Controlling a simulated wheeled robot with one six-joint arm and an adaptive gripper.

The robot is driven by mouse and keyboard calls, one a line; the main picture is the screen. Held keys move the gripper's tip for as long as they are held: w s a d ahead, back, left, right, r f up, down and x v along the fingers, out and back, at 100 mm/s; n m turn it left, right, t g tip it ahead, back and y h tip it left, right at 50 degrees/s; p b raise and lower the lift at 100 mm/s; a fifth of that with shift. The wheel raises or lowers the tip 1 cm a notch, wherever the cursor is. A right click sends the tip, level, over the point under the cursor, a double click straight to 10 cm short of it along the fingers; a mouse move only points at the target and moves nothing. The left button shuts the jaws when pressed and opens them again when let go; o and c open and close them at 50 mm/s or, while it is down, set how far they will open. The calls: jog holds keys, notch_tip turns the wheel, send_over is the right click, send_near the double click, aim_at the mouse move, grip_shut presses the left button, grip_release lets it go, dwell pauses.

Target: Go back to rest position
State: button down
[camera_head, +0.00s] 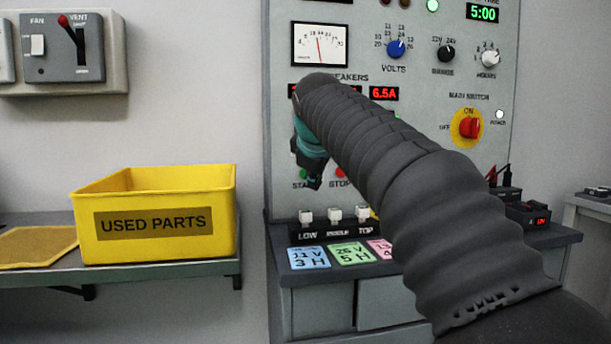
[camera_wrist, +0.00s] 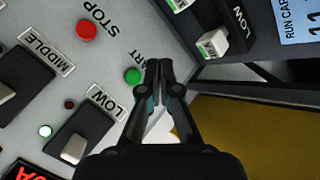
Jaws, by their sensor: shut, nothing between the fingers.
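My gripper (camera_wrist: 160,75) is shut and empty in the wrist view. Its fingertips are close in front of the panel, right beside the green START button (camera_wrist: 133,76); I cannot tell whether they touch it. The red STOP button (camera_wrist: 86,30) is up and left of the fingertips. In the head view my dark ribbed arm reaches across the control panel (camera_head: 425,125), and my gripper (camera_head: 314,183) hangs low at the panel's left side, near the START and STOP labels. The arm hides the middle of the panel.
A yellow USED PARTS bin (camera_head: 155,245) stands on a shelf at the left. LOW, MIDDLE and TOP switches (camera_head: 335,215) and coloured cards (camera_head: 353,253) lie on the ledge below the panel. A fan and vent box (camera_head: 68,50) hangs on the wall, with bare wall between.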

jog(key=s+d+f+m, duration=0.1)
jog(key=s+d, duration=0.1)
jog(key=s, duration=0.1)
jog(key=s+d+f+m, duration=0.1)
jog(key=s+d+f, duration=0.1)
jog(key=d, duration=0.1)
jog(key=s+d+f+m+g, duration=0.1)
jog(key=s+d, duration=0.2)
jog(key=shift+s+f+m, duration=0.3)
jog(key=shift+s+f, duration=0.05)
jog(key=s+d+f+m, duration=0.3)
jog(key=s+f, duration=0.5)
jog(key=s, duration=0.1)
jog(key=s+d+f+m+g, duration=0.1)
jog(key=s+d+f+m, duration=0.2)
jog(key=s+f, duration=0.6)
jog(key=s+d+f+m+g, duration=0.1)
jog(key=s+d+f+m, duration=0.2)
jog(key=s+f, duration=0.5)
jog(key=shift+s+d+f+m+h, duration=0.35)
jog(key=shift+s+d, duration=0.1)
jog(key=shift+d, duration=0.4)
